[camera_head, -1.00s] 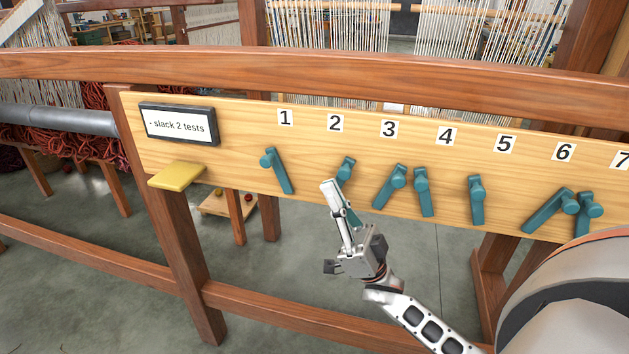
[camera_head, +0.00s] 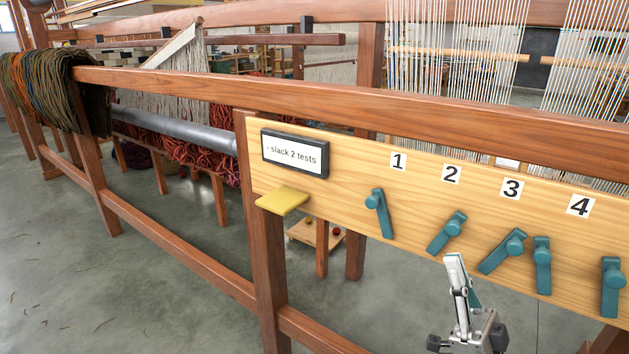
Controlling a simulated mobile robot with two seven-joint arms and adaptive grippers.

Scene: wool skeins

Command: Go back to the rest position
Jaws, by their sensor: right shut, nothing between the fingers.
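My right gripper (camera_head: 458,268) is shut and empty. It points up in front of the lower edge of the pale wooden board (camera_head: 345,160). Its tips are below the teal lever under number 2 (camera_head: 447,232), with a visible gap in the picture. That lever slants down to the left. The lever under number 1 (camera_head: 379,213) hangs with its lower end to the right. The lever under number 3 (camera_head: 503,252) slants down to the left, and the one under number 4 (camera_head: 542,265) hangs nearly straight down. My left gripper is not in view.
A dark-framed sign (camera_head: 295,152) reads "slack 2 tests", above a yellow ledge (camera_head: 282,200). A wooden rail (camera_head: 330,100) runs across above the board. Wool skeins (camera_head: 55,90) hang at the far left.

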